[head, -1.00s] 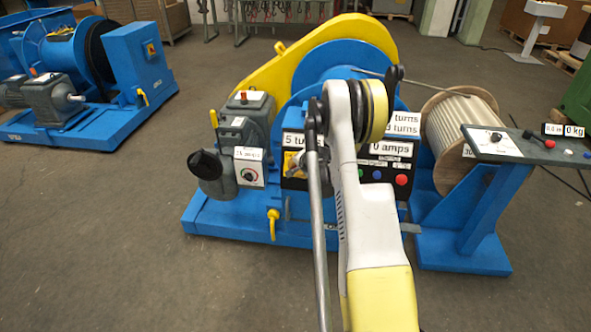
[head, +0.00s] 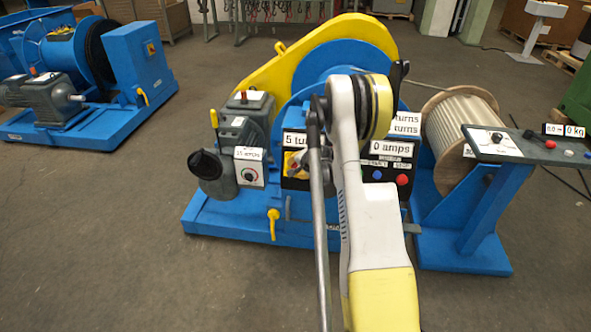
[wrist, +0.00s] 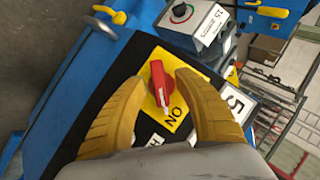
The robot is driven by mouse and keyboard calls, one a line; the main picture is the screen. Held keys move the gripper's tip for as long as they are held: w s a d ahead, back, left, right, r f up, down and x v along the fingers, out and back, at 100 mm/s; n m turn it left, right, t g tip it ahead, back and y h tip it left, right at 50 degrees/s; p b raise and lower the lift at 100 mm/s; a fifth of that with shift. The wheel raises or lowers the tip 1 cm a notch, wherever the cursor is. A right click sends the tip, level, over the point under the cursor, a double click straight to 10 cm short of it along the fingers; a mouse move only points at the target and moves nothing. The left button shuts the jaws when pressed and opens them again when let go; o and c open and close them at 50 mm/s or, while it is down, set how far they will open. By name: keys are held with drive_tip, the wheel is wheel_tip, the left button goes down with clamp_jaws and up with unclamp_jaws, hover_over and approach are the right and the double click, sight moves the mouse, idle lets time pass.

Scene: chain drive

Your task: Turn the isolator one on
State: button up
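The isolator is a red rotary handle (wrist: 157,80) on a yellow plate (wrist: 178,65) in the wrist view. The handle's long axis runs roughly up and down in the picture. Its lower end has a white mark close to the black ON lettering on the plate. My gripper (wrist: 161,86) is open, with one yellow finger on each side of the handle; I cannot tell whether either touches it. In the head view the isolator's yellow plate (head: 291,164) shows on the blue control box, just left of my arm, which hides much of the panel and the gripper.
A grey box with a round knob and a 15 amps label (head: 249,167) is left of the isolator. A red button (head: 402,180) and a 0 amps display (head: 391,149) are to the right. A rope drum (head: 463,130) and a control stand (head: 500,145) stand further right.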

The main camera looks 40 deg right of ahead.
drive_tip(key=v, duration=1)
drive_tip(key=shift+s+r, duration=0.2)
drive_tip(key=shift+r, duration=0.05)
drive_tip(key=shift+a, duration=0.1)
